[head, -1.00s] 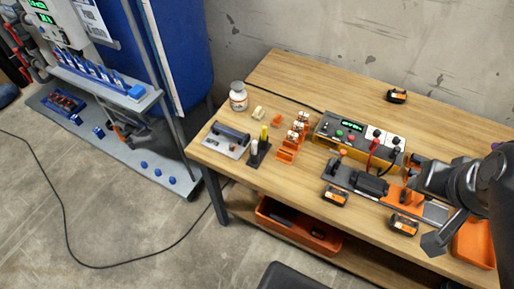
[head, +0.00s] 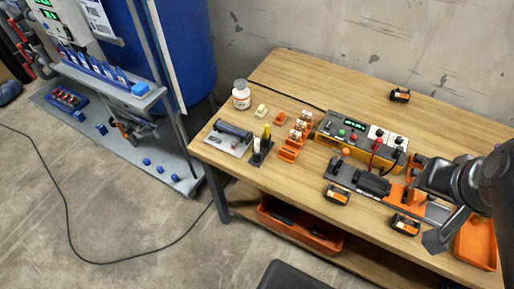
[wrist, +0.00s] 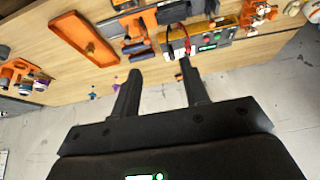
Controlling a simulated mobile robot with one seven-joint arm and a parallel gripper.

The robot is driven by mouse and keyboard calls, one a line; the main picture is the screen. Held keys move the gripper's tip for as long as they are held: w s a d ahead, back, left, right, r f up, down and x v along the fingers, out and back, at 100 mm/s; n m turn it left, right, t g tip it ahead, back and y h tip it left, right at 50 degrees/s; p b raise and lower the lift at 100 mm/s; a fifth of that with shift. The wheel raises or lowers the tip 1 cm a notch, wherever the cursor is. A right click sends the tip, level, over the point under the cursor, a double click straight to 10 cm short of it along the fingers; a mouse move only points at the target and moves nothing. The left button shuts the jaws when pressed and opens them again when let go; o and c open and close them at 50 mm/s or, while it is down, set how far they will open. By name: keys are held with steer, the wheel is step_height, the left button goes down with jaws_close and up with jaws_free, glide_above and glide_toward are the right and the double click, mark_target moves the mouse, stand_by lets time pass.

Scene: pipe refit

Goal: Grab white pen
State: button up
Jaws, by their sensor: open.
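A small white pen (head: 257,146) stands upright in a black holder (head: 256,160) towards the left end of the wooden table. A yellow pen (head: 266,132) stands beside it in the same holder. My gripper (wrist: 160,70) is open and empty in the wrist view, its two dark fingers apart. In the head view my arm is at the right end of the table, well away from the pen holder. I cannot make out the white pen in the wrist view.
A white bottle (head: 241,96), a grey tray (head: 228,138) and orange stands (head: 292,146) surround the holder. A yellow power unit (head: 352,137) and a black-and-orange fixture (head: 362,182) lie between it and my arm. An orange bin (head: 476,243) is at the right.

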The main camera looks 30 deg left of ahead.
steer(key=w+a+g+y, duration=0.1)
steer(key=w+a+g, duration=0.1)
steer(key=w+a, duration=0.65)
steer(key=m+g, duration=0.2)
steer(key=g, duration=0.1)
glide_above(257, 140)
steer(key=w, duration=0.1)
step_height(257, 140, down, 14)
steer(key=shift+m+g+h, duration=0.3)
steer(key=shift+h, duration=0.2)
steer(key=f, duration=0.5)
steer(key=shift+s+a, duration=0.15)
steer(key=shift+s, duration=0.05)
steer(key=f, duration=0.6)
steer(key=shift+s+f, duration=0.15)
steer(key=shift+s, duration=0.15)
jaws_close()
